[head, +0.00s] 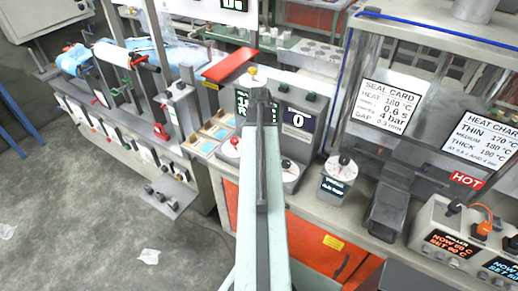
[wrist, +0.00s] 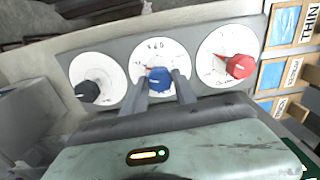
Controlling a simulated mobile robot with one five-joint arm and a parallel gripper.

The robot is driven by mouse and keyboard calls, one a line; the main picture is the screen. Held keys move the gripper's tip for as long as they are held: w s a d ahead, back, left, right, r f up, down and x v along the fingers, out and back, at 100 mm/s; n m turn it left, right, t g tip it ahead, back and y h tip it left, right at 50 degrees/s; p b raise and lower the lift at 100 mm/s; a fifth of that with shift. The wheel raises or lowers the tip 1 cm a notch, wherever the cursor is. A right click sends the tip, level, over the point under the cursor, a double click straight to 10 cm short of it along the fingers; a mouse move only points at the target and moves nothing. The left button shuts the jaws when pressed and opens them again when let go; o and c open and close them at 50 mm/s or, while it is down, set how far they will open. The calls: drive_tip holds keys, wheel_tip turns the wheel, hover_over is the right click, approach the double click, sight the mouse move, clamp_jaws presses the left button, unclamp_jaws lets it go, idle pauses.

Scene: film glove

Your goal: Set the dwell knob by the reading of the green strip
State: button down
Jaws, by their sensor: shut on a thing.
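My gripper (wrist: 162,84) is shut on the blue knob (wrist: 160,76), with one finger on each side of it. The knob sits on the middle white dial of a grey panel, and its red pointer shows toward the left. A red knob (wrist: 240,66) is right of it and a black knob (wrist: 88,91) left. In the head view my arm hides the blue knob; the red knob (head: 235,143) and black knob (head: 286,163) show beside the arm. A green display (head: 242,101) is partly hidden by my arm. I cannot read which knob is dwell.
A display reading 0 (head: 298,120) stands behind the panel. A seal card (head: 385,106) reads 180 C, 0.6 s and 4 bar. A heat chart (head: 484,140) and a HOT sign (head: 466,180) are at right. Another dial (head: 340,167) stands right of my arm.

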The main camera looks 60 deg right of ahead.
drive_tip(key=n, duration=1)
idle(0.6)
drive_tip(key=c, duration=1)
unclamp_jaws()
wheel_tip(320, 180, up, 8)
drive_tip(key=p, duration=0.8)
